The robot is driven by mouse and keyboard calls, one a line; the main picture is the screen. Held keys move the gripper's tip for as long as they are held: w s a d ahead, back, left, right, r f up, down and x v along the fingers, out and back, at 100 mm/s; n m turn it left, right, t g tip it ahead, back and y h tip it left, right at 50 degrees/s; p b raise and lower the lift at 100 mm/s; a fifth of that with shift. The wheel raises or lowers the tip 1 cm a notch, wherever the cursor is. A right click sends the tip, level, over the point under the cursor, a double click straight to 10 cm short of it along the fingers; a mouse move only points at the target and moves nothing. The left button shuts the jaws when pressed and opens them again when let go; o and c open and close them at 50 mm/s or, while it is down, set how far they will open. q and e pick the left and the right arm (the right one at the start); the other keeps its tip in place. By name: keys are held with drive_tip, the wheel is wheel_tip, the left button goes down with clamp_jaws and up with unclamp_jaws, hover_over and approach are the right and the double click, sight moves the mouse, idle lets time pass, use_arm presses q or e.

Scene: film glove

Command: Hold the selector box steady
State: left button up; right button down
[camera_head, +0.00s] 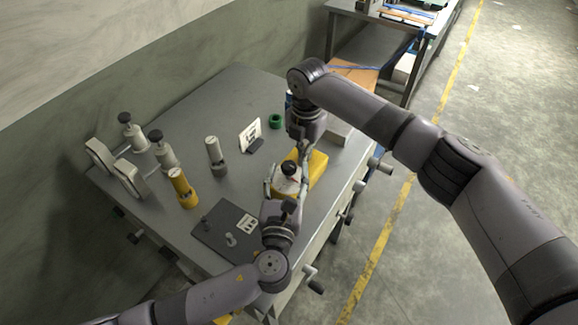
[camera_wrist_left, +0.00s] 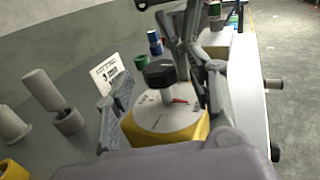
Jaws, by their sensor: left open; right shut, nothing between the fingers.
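The selector box is a yellow box (camera_head: 318,168) with a round white dial face and a black knob (camera_head: 289,168) on top. It stands on the grey table near its right edge. In the left wrist view the yellow body (camera_wrist_left: 197,133), the dial face (camera_wrist_left: 150,118) and the knob (camera_wrist_left: 160,72) show up close. My left gripper (camera_head: 286,178) is open, its fingers on either side of the box; contact cannot be told. My right gripper (camera_head: 303,152) is shut and empty, just behind the knob. It also shows in the left wrist view (camera_wrist_left: 190,60). Arms hide part of the box.
A printed white card (camera_head: 250,134), a green ring (camera_head: 276,121) and a grey cylinder (camera_head: 213,152) stand behind. A yellow cylinder (camera_head: 182,188) and grey-handled pieces (camera_head: 130,178) are at left. A dark plate (camera_head: 215,228) lies in front. Handles project from the table's right side.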

use_arm(q)
drive_tip(key=shift+w+d, duration=0.1)
drive_tip(key=shift+w, duration=1.05)
drive_tip(key=shift+c, duration=0.5)
drive_tip(key=c, duration=1.1)
